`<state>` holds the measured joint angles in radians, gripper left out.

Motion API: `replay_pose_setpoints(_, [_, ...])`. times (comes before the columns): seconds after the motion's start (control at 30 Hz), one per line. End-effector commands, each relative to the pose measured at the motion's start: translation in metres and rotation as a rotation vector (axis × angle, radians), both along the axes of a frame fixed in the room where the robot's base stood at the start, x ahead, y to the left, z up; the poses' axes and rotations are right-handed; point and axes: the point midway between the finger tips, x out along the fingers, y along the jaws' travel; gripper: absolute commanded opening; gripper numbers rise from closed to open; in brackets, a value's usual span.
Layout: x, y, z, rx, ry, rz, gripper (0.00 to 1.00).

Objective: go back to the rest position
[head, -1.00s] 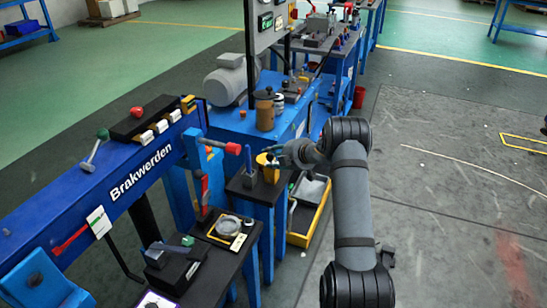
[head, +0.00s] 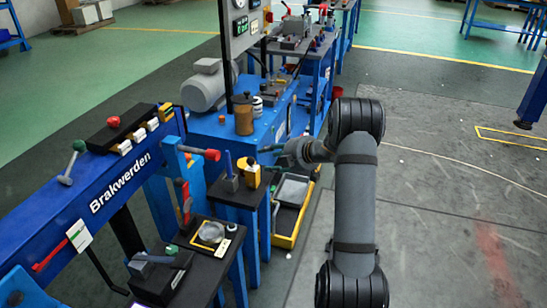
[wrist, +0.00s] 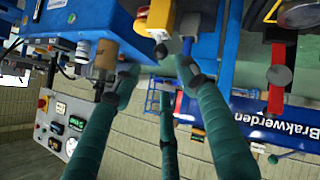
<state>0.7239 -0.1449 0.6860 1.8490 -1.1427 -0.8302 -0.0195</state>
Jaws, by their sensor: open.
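My gripper (head: 266,158) is open and empty, at the end of my arm over the aisle side of the small blue-legged stand (head: 232,199). Its green fingers (wrist: 160,85) are spread in the wrist view, with nothing between them. A yellow object with a dark top (head: 250,173) stands on that stand, just left of the fingertips in the head view. It also shows at the top of the wrist view (wrist: 157,17). The fingers look apart from it. No marked rest position shows.
A brown canister (head: 243,118) stands on the blue bench behind. A yellow-edged tray (head: 285,241) sits low beside the stands. The grey floor at right (head: 440,220) is clear.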

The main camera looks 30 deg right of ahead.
Motion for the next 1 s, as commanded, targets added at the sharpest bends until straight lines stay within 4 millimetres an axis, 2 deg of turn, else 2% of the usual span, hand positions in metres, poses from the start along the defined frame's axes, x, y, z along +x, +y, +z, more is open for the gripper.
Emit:
replay_pose_setpoints(0.2, [-0.01, -0.003, 0.006, 0.0, 0.001, 0.0, 0.43])
replay_pose_setpoints(0.67, [-0.009, -0.002, 0.005, 0.0, 0.001, 0.0, 0.43])
replay_pose_setpoints(0.87, [0.006, 0.003, -0.005, 0.001, 0.002, 0.003, 0.43])
replay_pose_setpoints(1.0, [0.027, 0.009, -0.021, 0.001, 0.002, 0.003, 0.43])
